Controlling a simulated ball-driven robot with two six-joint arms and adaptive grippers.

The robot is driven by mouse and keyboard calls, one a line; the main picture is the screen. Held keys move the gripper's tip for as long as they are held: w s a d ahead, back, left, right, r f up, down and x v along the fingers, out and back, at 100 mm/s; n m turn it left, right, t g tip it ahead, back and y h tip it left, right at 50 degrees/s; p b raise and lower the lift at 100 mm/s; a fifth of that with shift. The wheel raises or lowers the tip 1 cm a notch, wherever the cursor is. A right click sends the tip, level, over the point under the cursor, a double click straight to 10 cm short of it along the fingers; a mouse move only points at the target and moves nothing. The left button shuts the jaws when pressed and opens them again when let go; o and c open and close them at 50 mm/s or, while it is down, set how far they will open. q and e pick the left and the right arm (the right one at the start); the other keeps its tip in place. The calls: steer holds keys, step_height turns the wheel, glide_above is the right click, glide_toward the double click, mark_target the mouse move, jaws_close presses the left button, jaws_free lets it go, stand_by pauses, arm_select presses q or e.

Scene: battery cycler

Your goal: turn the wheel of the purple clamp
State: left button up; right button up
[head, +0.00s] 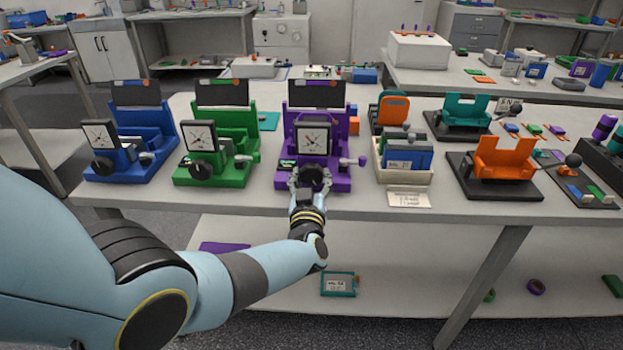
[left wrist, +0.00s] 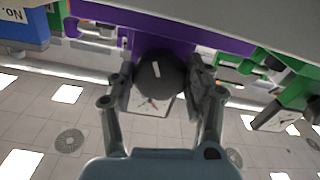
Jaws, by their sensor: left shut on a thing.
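The purple clamp (head: 343,175) stands upright on the table, with a square white dial (head: 313,140) on its front. Its wheel (head: 313,176) is a dark round knob below the dial. My left gripper (head: 310,182) reaches it from the front. In the left wrist view the black wheel (left wrist: 160,76) has a white mark and sits between the two fingers of the gripper (left wrist: 165,85), which are shut on it. The purple body (left wrist: 185,35) and the dial (left wrist: 150,104) also show there. My right gripper is in neither view.
A green clamp (head: 238,145) stands left of the purple one, and a blue clamp (head: 150,140) further left. A bin with blue packs (head: 405,175) stands close on the right. Orange (head: 505,155) and teal (head: 465,112) holders are further right. The table's front edge (head: 250,208) runs below my wrist.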

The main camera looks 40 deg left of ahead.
arm_select(q)
steer(key=o, duration=1.2)
steer(key=shift+f, duration=0.1)
steer(key=shift+s+d, duration=0.1)
steer(key=v, duration=1.2)
